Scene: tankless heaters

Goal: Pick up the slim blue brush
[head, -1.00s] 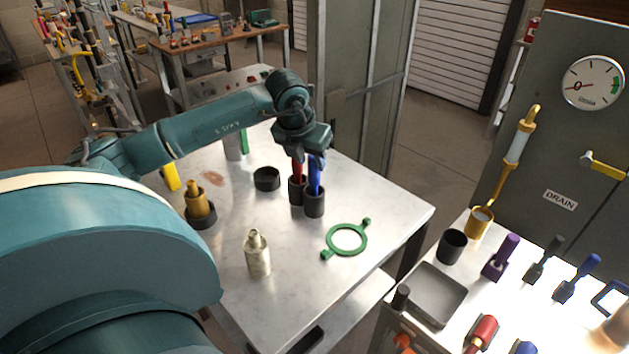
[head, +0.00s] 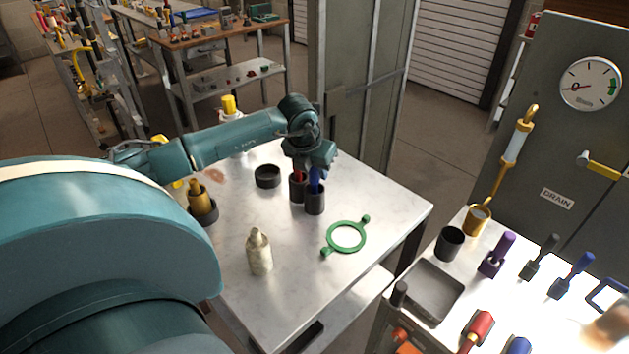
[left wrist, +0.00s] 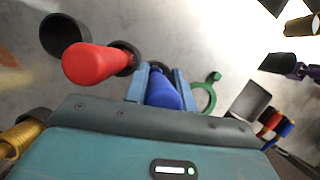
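The slim blue brush (head: 315,183) stands handle up in a dark cup (head: 315,202) on the metal table. Its blue handle also shows in the left wrist view (left wrist: 163,95). My left gripper (head: 314,170) points down over it. In the left wrist view its fingers (left wrist: 160,88) are apart, one on each side of the blue handle. The handle fills much of the gap, and I see no firm grip on it. The brush's lower end is hidden in the cup. My right gripper is not in view.
A red-handled tool (left wrist: 95,64) stands in a cup (head: 297,190) close beside the blue brush. A green ring (head: 346,237), a pale bottle (head: 259,252) and a low dark cup (head: 267,177) are on the table. A side bench at right holds a tray (head: 433,292) and several tools.

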